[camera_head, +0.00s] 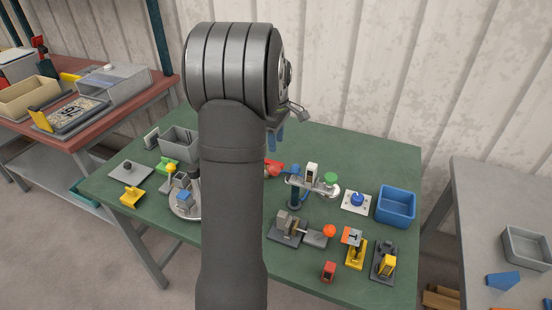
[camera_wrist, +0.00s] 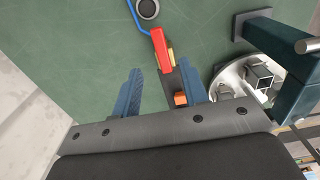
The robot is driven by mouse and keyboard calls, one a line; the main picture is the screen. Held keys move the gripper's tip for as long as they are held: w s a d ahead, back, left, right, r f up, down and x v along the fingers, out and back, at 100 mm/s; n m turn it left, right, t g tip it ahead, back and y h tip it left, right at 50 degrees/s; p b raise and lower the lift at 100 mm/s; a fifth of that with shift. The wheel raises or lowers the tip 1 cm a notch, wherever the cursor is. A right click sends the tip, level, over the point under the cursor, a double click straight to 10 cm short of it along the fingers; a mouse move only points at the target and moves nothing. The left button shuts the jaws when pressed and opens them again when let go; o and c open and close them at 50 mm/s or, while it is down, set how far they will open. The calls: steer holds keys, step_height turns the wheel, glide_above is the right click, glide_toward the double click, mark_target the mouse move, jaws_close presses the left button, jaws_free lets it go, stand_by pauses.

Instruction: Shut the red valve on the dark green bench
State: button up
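A red part (camera_head: 273,168), which looks like the red valve, is on the dark green bench (camera_head: 320,143) beyond my arm, which partly hides it. In the wrist view a long red handle (camera_wrist: 160,48) with yellow beside it lies just ahead of my gripper (camera_wrist: 160,68). A blue curved bar and a grey ring (camera_wrist: 148,8) are near its far end. My gripper's blue fingers are spread apart with nothing clasped between them. In the head view my gripper (camera_head: 276,140) points down above the bench, partly hidden by my arm. Whether the fingers touch the handle cannot be told.
A blue bin (camera_head: 396,205), a clamp-like fixture (camera_head: 290,228) and several small items crowd the right half. A grey bin (camera_head: 178,143) and a round plate (camera_head: 180,210) are left of my arm.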

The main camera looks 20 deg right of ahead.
step_height(320, 180, down, 8)
steer(key=shift+r, duration=0.1)
steer(key=shift+c, duration=0.4)
jaws_close()
